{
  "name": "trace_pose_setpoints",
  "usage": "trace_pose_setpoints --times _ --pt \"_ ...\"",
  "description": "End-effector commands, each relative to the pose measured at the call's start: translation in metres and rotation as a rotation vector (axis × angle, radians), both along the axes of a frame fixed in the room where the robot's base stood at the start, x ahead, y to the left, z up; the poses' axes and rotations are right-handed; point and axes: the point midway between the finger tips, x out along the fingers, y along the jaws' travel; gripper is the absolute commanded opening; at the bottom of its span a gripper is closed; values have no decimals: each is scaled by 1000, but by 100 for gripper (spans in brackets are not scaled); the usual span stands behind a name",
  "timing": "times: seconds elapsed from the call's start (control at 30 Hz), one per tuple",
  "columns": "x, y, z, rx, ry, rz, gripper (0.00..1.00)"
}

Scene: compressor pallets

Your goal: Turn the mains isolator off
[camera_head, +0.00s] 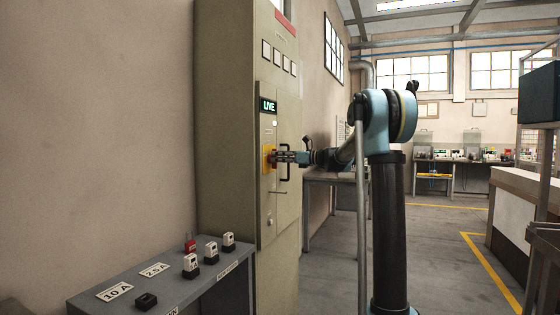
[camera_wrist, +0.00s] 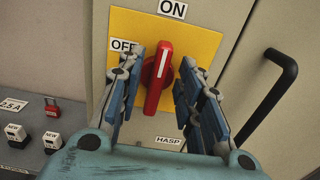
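The mains isolator is a red rotary handle (camera_wrist: 158,78) on a yellow plate (camera_wrist: 193,37) in the wrist view. A white line on the handle points up toward the ON label, tilted slightly right. The OFF label (camera_wrist: 123,45) is at upper left, partly hidden by a finger. In the head view the yellow plate (camera_head: 265,158) is on the cabinet door below a lit LIVE sign (camera_head: 269,106). My gripper (camera_wrist: 163,88) is open, its two fingers on either side of the handle; I cannot tell whether they touch it. It also shows at the cabinet in the head view (camera_head: 280,157).
A black door handle (camera_wrist: 268,100) stands out to the right of the isolator. A HASP label (camera_wrist: 171,144) is below it. A grey bench (camera_head: 185,278) at lower left holds a red padlock (camera_head: 190,243), fuse-like blocks and rating labels.

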Motion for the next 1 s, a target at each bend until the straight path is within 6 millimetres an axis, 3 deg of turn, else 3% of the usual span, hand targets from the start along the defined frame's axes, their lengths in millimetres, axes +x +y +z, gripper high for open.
trace_pose_setpoints --times 0.1,0.27,0.67,1.0 --pt "0 0 0 0 0 0 33" --pt "0 0 0 0 0 0 0" --pt "0 -1 0 -10 -27 -1 0" --pt "-2 0 0 -80 -220 -3 0"
